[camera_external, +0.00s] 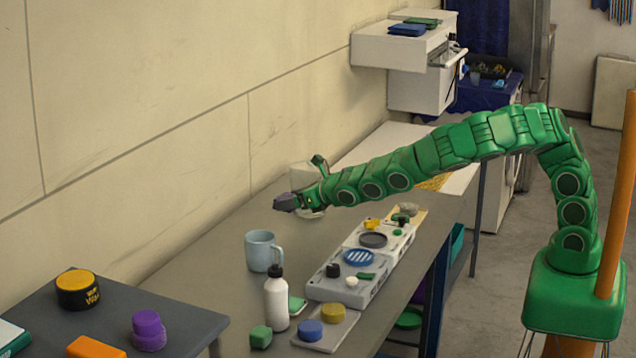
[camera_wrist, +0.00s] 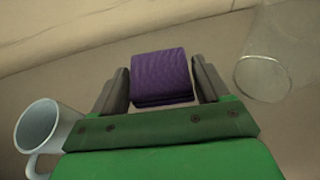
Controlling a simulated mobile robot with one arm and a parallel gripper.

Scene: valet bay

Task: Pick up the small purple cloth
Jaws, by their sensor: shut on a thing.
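The small purple cloth (camera_wrist: 161,76) is folded into a pad and sits between the two dark fingers of my gripper (camera_wrist: 162,88) in the wrist view. My gripper is shut on it. In the outside view the cloth (camera_external: 286,202) shows as a dark purple shape at the tip of my gripper (camera_external: 297,199). It is held in the air above the grey bench, near the wall. The underside of the cloth is hidden.
A clear jar (camera_external: 306,186) stands close behind my gripper. A light blue mug (camera_external: 262,250) and a white bottle (camera_external: 276,300) stand nearer on the bench (camera_external: 215,262). A grey organiser (camera_external: 345,285) with small items lies to the right. Bare bench lies left of the mug.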

